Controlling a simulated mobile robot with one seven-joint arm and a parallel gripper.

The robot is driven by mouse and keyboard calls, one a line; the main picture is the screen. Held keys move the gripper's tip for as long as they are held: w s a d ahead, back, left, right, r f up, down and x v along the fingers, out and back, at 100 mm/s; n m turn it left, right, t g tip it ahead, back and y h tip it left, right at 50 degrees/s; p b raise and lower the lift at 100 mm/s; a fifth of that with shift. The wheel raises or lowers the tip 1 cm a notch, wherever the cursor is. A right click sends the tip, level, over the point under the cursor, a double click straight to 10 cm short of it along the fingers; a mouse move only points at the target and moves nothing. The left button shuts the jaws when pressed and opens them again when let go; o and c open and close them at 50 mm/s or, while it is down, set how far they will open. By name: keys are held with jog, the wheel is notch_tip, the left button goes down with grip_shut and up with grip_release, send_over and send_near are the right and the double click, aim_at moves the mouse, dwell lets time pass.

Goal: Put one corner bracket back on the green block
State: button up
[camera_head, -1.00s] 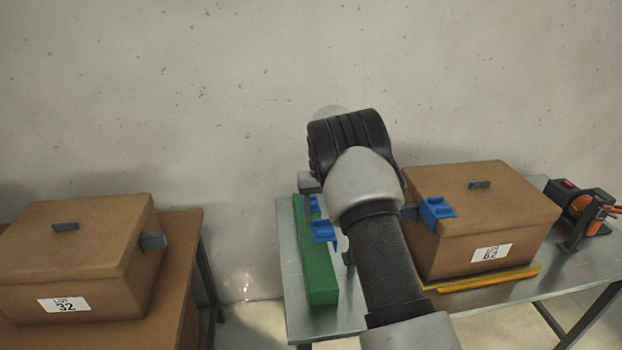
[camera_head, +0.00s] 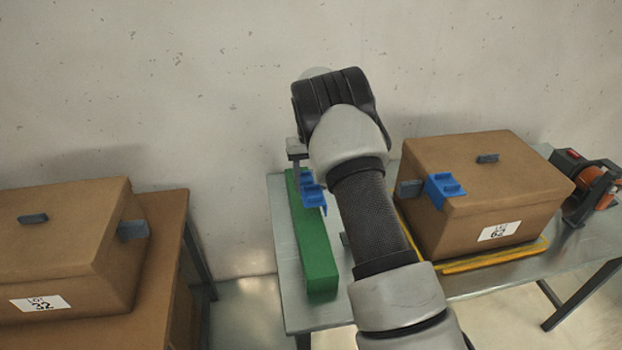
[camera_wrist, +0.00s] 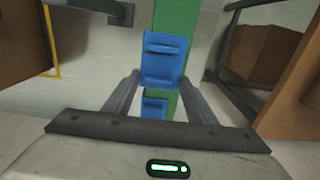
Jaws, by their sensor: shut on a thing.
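The green block (camera_head: 316,258) is a long bar lying on the metal table, and its green face also shows in the wrist view (camera_wrist: 176,16). My gripper (camera_wrist: 160,80) is shut on a blue corner bracket (camera_wrist: 165,58), which is over the green block; I cannot tell whether it touches it. Another blue bracket (camera_wrist: 155,106) shows between my fingers, against the block. In the head view the blue brackets (camera_head: 313,193) overlap at the block's right side, and my wrist hides the fingertips. A further blue bracket (camera_head: 444,190) sits on the edge of the right box.
The cardboard box marked 62 (camera_head: 470,225) stands right of my arm in a yellow outline (camera_head: 500,257) on the metal table (camera_head: 300,316). An orange-and-black device (camera_head: 590,190) is at far right. Another box (camera_head: 75,250) stands on a brown table at left. The wall is behind.

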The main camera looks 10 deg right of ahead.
aim_at(311, 191)
jog(key=shift+f+b, duration=1.45)
jog(key=shift+f, duration=1.45)
jog(key=shift+f+b, duration=0.35)
jog(key=o, duration=1.5)
jog(key=shift+o, duration=0.2)
jog(key=shift+r+p, duration=1.95)
jog(key=shift+r, duration=1.55)
